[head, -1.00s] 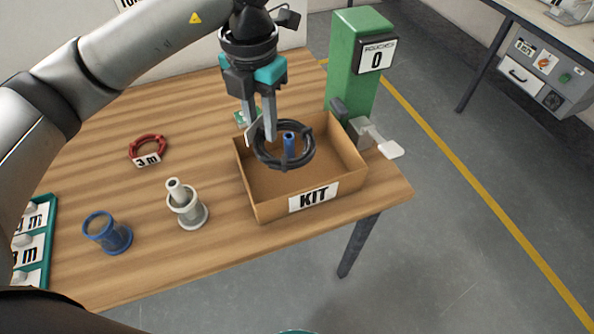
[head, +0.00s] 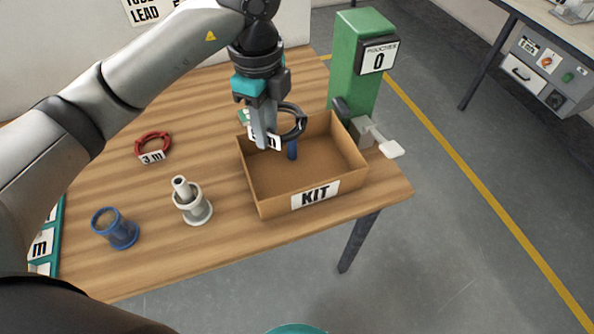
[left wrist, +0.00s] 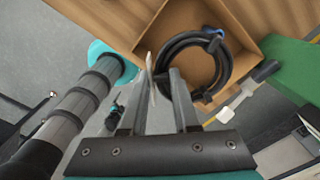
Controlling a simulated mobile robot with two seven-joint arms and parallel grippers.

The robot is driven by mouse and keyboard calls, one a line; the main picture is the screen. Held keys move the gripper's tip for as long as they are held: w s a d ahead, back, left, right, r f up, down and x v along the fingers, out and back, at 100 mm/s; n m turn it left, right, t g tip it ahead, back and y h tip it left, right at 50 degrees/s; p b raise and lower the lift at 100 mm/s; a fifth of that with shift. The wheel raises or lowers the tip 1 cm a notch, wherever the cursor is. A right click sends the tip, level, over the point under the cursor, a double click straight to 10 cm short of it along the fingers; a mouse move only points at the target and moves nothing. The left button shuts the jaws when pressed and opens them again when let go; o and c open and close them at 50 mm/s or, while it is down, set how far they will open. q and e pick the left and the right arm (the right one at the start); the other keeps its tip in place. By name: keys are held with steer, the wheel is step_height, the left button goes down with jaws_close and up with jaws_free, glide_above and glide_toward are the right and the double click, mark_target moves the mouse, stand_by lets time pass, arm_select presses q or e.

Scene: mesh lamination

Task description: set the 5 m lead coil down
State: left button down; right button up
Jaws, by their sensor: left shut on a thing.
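My left gripper (head: 263,128) is shut on a black lead coil (head: 299,122) and holds it over the back of the open cardboard KIT box (head: 270,200). The coil's white label is partly hidden by the fingers, so I cannot read its length in full. A blue piece (head: 292,150) shows below the coil; I cannot tell whether it belongs to it. In the left wrist view the coil (left wrist: 172,48) hangs beyond the gripper (left wrist: 160,78), with the box (left wrist: 250,22) behind it.
A green press (head: 352,70) with a POUCHES 0 sign stands behind the box, its lever at the right.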

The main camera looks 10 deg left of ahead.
mark_target(274, 191)
arm_select(q)
step_height(274, 191, down, 20)
steer(key=b, duration=0.5)
steer(key=shift+f, duration=0.1)
steer(key=c, duration=0.7)
jaws_free()
steer(key=shift+o, duration=0.2)
steer(key=shift+r, duration=0.25)
step_height(274, 191, up, 12)
steer(key=p, duration=0.2)
steer(key=shift+f, duration=0.1)
